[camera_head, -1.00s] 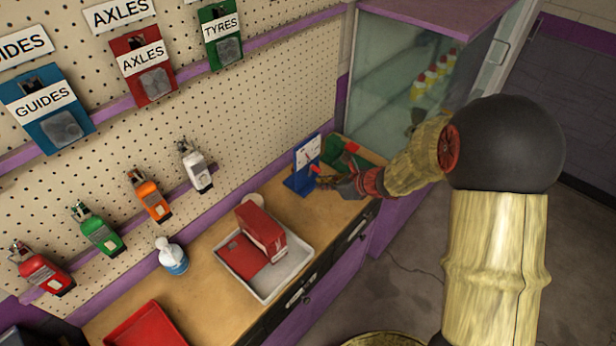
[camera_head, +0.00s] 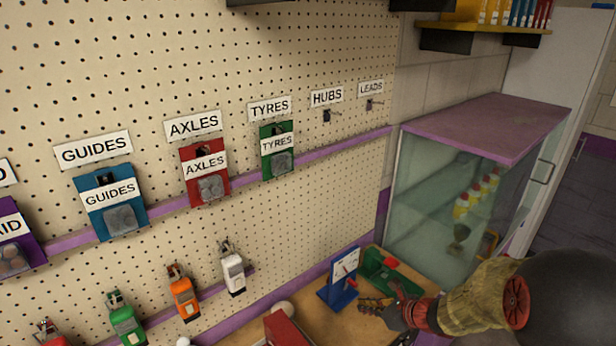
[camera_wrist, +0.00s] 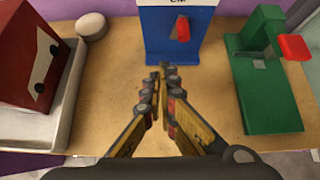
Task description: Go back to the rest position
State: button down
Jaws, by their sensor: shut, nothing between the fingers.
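My gripper (camera_wrist: 161,82) is shut and empty in the wrist view, its fingertips close together above the wooden bench top. In the head view my gripper (camera_head: 366,304) is at the lower right, over the bench near a blue stand and a green device. My arm reaches in from the right edge. No marked rest position shows in either view.
The blue stand (camera_wrist: 172,40) with a red lever is just beyond the fingertips. The green device (camera_wrist: 268,85) with a red handle stands to the right. A red box (camera_wrist: 30,55) in a white tray (camera_wrist: 62,125) is at left. A glass cabinet (camera_head: 450,190) stands behind.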

jog(key=s+a+n, duration=0.1)
jog(key=s+n, duration=0.1)
jog(key=s+a+f+n+g, duration=0.1)
jog(key=s+n, duration=0.1)
jog(key=s+a+n+g+y, duration=0.1)
jog(key=s+n, duration=0.1)
jog(key=shift+f, duration=0.15)
jog(key=s+a+r+n+g+h, duration=0.15)
jog(key=s+r+n+g, duration=0.35)
jog(key=s+n, duration=0.7)
jog(key=s+d+r+n+t+h+b, duration=0.1)
jog(key=s+r+n+t+h, duration=0.1)
jog(key=s+r+n, duration=0.3)
jog(key=s+d+r+n+t+h+b, duration=0.1)
jog(key=s+r+n, duration=0.4)
jog(key=r, duration=0.6)
jog(key=shift+s+d+r+t+h, duration=0.2)
jog(key=shift+d+t+h, duration=0.55)
jog(key=shift+h, duration=0.4)
jog(key=c, duration=2.5)
grip_release()
jog(key=shift+c, duration=0.2)
